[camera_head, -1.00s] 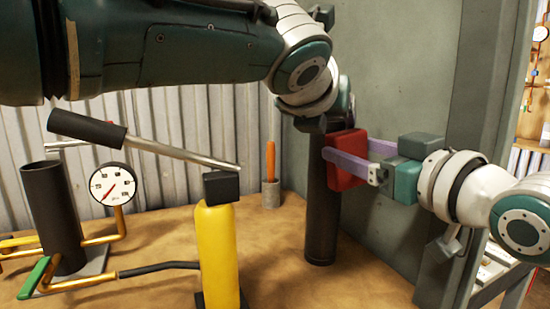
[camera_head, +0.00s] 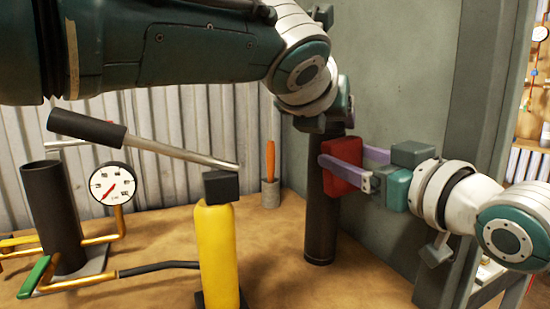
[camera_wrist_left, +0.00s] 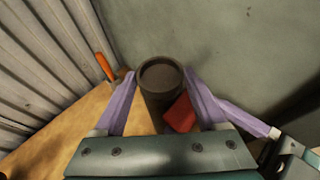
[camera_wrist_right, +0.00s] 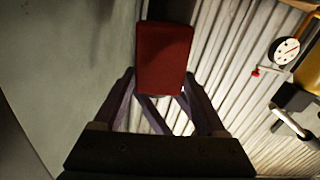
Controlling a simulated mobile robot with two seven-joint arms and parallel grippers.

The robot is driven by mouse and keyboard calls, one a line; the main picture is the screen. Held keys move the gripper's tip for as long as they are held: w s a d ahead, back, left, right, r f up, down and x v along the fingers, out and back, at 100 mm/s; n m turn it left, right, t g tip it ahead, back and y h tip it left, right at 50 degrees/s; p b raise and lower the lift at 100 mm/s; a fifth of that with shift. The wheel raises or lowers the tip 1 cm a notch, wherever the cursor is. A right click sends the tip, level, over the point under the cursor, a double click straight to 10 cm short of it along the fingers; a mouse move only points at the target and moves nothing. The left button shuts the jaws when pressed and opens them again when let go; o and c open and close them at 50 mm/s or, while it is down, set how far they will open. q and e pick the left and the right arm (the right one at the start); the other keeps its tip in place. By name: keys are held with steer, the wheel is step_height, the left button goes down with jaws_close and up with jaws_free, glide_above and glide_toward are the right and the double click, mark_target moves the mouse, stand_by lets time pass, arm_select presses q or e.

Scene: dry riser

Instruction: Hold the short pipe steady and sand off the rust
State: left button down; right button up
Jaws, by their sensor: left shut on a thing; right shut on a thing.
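The short pipe (camera_head: 320,222) is a dark upright tube standing on the bench near the grey wall. In the left wrist view its open top (camera_wrist_left: 160,77) sits between the purple fingers of my left gripper (camera_wrist_left: 159,76), which is shut on it. In the head view my left gripper (camera_head: 328,122) is mostly hidden behind its own wrist. My right gripper (camera_head: 345,155) is shut on a red sanding block (camera_head: 340,172), held at the pipe's upper right side. The block also shows in the right wrist view (camera_wrist_right: 165,55). I cannot make out rust patches.
A yellow post (camera_head: 218,255) with a black top and a long lever stands in front. A pressure gauge (camera_head: 112,184), brass pipes and a black cylinder (camera_head: 52,215) are at the left. An orange-handled tool (camera_head: 270,160) stands in a grey cup. Grey wall (camera_head: 400,90) lies close behind.

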arm_select(q)
steer(key=shift+s+f, duration=0.1)
arm_select(e)
steer(key=shift+r, duration=0.95)
arm_select(q)
steer(key=shift+d, duration=0.15)
arm_select(e)
steer(key=shift+w+f, duration=0.1)
steer(key=shift+f, duration=1.35)
steer(key=s+f, duration=0.1)
steer(key=s+d+f, duration=0.1)
steer(key=s, duration=0.3)
steer(key=shift+d+f, duration=0.4)
steer(key=shift+w, duration=0.1)
arm_select(q)
jaws_free()
